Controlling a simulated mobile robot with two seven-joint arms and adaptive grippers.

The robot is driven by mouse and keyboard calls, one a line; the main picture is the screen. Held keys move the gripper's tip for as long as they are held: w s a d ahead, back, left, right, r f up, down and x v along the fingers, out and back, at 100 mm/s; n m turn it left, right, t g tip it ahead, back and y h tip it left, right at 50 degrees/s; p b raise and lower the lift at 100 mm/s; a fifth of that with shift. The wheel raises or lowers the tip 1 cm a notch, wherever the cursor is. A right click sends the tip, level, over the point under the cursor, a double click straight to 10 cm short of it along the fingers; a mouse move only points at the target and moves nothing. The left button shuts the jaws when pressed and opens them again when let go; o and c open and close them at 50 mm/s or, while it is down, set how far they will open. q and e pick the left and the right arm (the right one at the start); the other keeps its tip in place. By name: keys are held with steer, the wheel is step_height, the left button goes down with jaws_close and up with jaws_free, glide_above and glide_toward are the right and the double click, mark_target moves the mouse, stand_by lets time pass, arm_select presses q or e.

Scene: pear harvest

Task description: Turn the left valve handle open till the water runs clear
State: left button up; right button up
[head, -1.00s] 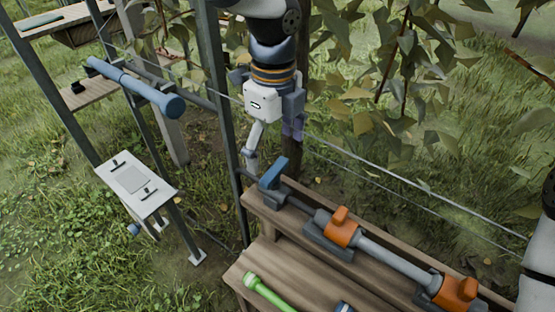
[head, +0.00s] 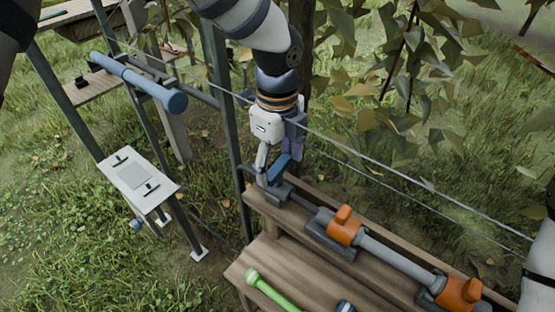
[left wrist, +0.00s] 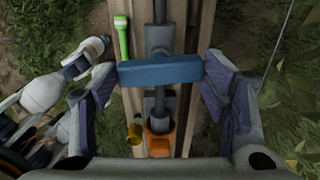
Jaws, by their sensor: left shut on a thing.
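The left valve handle (head: 280,168) is a blue bar on a grey valve body at the left end of the pipe along the wooden bench. In the left wrist view the blue handle (left wrist: 160,70) lies crosswise to the pipe. My left gripper (head: 274,160) comes down from above and is shut on the handle. Its pads are at the handle's two ends in the left wrist view. No running water shows. My right gripper is not in view; only part of my right arm shows at the right edge.
Two orange fittings, a middle one (head: 344,226) and a right one (head: 456,293), sit along the grey pipe (head: 395,257). A green tool (head: 268,290) lies on the lower shelf. Metal posts stand left of the gripper. A wire and leafy branches lie behind it.

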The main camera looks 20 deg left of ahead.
arm_select(q)
steer(key=shift+n, duration=0.3)
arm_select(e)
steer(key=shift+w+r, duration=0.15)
arm_select(q)
steer(key=n+p, duration=0.1)
steer(key=n, duration=0.2)
steer(key=shift+r, duration=0.1)
steer(key=n+p, duration=0.1)
steer(key=n, duration=0.8)
steer(key=shift+f, duration=0.2)
steer(key=n, duration=0.5)
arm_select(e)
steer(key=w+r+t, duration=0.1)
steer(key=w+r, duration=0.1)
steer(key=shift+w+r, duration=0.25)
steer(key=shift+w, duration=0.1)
arm_select(q)
steer(key=shift+n, duration=0.3)
steer(key=o, duration=1.1)
